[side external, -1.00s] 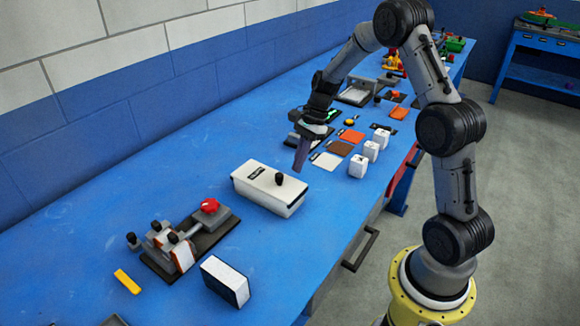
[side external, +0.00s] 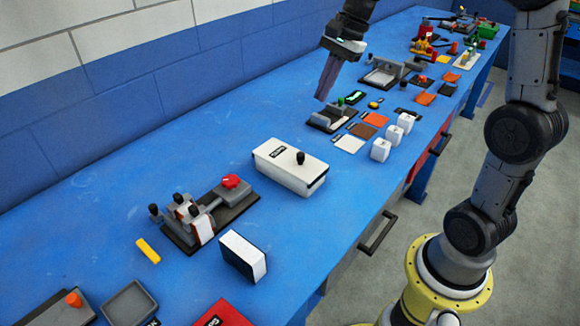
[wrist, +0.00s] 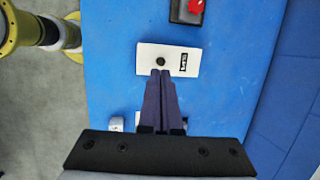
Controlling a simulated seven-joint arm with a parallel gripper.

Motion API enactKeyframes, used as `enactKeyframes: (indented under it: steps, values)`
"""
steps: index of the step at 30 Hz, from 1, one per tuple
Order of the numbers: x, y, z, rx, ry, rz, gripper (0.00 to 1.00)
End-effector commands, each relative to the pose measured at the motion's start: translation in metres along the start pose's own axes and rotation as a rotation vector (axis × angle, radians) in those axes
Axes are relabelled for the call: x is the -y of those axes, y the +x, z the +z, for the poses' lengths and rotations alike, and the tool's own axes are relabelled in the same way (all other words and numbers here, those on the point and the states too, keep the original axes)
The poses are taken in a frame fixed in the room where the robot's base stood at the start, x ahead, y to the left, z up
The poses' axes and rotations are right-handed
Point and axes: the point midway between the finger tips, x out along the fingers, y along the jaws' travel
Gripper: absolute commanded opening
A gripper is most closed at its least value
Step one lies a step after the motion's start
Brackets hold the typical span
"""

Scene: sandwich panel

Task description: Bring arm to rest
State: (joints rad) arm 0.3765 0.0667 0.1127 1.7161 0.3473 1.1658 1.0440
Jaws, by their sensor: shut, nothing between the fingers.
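My gripper (side external: 325,82) is shut with nothing between its long dark fingers. In the side external view it hangs in the air above the blue bench (side external: 120,245), over the area behind the white box. In the wrist view its fingertips (wrist: 160,73) meet and overlap the picture of the white box (wrist: 188,62), with clear height between them. The white box (side external: 280,168) has a black knob on its lid and sits on the bench, apart from the gripper.
A grey clamp fixture with a red knob (side external: 230,181) stands nearer the camera. White blocks (side external: 381,149), orange and brown squares (side external: 362,131), and a grey fixture (side external: 330,117) lie beyond the box. A wall (side external: 60,140) runs along the bench's left side.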

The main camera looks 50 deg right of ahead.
Motion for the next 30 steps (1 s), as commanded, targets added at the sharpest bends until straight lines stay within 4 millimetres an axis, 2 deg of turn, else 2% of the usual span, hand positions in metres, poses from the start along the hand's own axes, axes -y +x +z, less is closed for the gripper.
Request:
enactKeyframes:
  steps: [1,6,9,12,17,21,25,30]
  values:
    - [-0.012,-0.013,0.022,-0.022,-0.083,-0.022,0.00]
    - [-0.061,-0.037,0.071,-0.096,-0.376,-0.074,0.00]
    - [-0.095,-0.045,0.090,-0.147,-0.569,-0.102,0.00]
    - [-0.129,-0.047,0.101,-0.203,-0.769,-0.122,0.00]
    - [-0.175,-0.039,0.102,-0.292,-1.070,-0.132,0.00]
    - [-0.206,-0.024,0.093,-0.367,-1.319,-0.100,0.00]
    - [-0.216,-0.010,0.082,-0.395,-1.469,-0.038,0.00]
    - [-0.213,-0.010,0.080,-0.420,-1.578,-0.017,0.00]
